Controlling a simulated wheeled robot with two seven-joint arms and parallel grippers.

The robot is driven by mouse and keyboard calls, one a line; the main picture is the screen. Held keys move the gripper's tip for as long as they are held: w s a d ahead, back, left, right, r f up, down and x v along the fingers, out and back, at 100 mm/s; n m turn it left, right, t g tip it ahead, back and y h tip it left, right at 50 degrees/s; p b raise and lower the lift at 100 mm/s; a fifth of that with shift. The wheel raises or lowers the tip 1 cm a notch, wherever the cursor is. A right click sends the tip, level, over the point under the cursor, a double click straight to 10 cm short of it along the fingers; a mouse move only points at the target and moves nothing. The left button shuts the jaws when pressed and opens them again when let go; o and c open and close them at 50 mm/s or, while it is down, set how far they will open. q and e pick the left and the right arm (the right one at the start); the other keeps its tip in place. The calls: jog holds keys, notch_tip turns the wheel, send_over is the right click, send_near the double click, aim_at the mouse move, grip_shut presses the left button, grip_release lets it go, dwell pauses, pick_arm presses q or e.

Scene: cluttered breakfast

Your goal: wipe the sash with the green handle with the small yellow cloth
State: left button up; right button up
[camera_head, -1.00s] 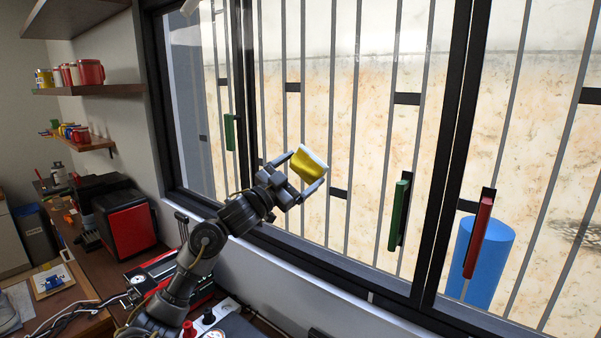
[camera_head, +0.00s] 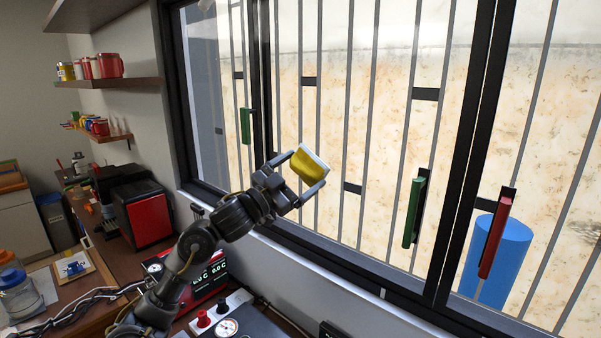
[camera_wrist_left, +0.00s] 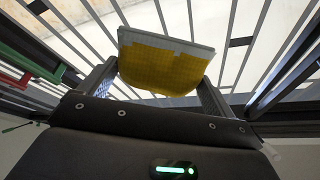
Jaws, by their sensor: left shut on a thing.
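My left gripper (camera_head: 307,168) is shut on the small yellow cloth (camera_head: 311,166), a folded pad with a pale edge. The cloth also shows between the fingers in the left wrist view (camera_wrist_left: 165,68). The gripper is in front of the middle window pane; whether the cloth touches the glass I cannot tell. One upright green handle (camera_head: 414,212) is to the right of the gripper, at the right side of the middle sash (camera_head: 385,130). Another green handle (camera_head: 245,126) is on the left, by the left pane. My right gripper is not in view.
A red handle (camera_head: 495,238) is on the right sash, with a blue cylinder (camera_head: 505,255) behind the glass. Dark frame posts and thin upright bars cross the window. Shelves with mugs (camera_head: 108,65), a red-fronted appliance (camera_head: 147,217) and a cluttered counter are left and below.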

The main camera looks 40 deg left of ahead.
aim_at(310, 162)
pick_arm(q)
jog(key=shift+s, duration=1.6)
jog(key=shift+w, duration=0.1)
jog(key=shift+a+p+x, duration=0.2)
jog(key=shift+p+x, duration=0.25)
jog(key=shift+x, duration=0.75)
jog(key=shift+a+p+x, duration=0.2)
jog(key=shift+p+x, duration=0.25)
jog(key=shift+x, duration=0.7)
jog(key=shift+w, duration=1.15)
jog(key=shift+w+a, duration=0.1)
jog(key=shift+w, duration=0.05)
jog(key=shift+w+p, duration=0.4)
jog(key=shift+w, duration=0.6)
